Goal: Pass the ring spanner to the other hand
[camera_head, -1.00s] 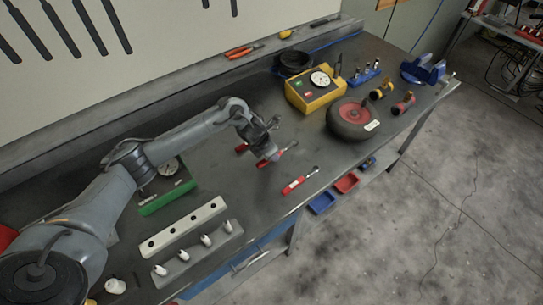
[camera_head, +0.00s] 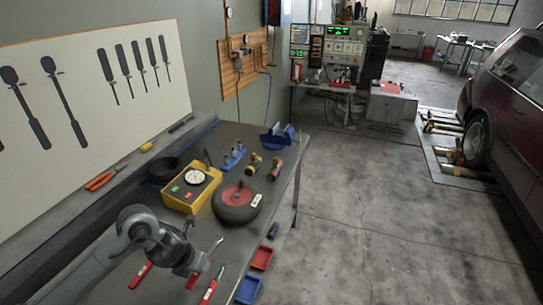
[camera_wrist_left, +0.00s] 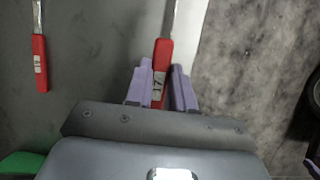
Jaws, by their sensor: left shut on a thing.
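My left gripper (camera_head: 196,271) is low over the dark workbench (camera_head: 226,226). It is shut on a red-handled spanner (camera_head: 202,274), whose metal shaft points up and right. In the left wrist view, the lavender fingers (camera_wrist_left: 160,88) close on either side of the red handle (camera_wrist_left: 162,62), which bears a label that looks like 17. The far end of this spanner is out of that view. Two more red-handled spanners lie on the bench, one to the left (camera_head: 140,275) and one to the right (camera_head: 210,291).
Beyond the gripper stand a yellow gauge box (camera_head: 191,188), a small wheel (camera_head: 236,203) and a blue vise (camera_head: 278,136). Red (camera_head: 262,258) and blue (camera_head: 248,290) bins hang beside the bench's right edge. Open concrete floor (camera_head: 370,230) lies to the right.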

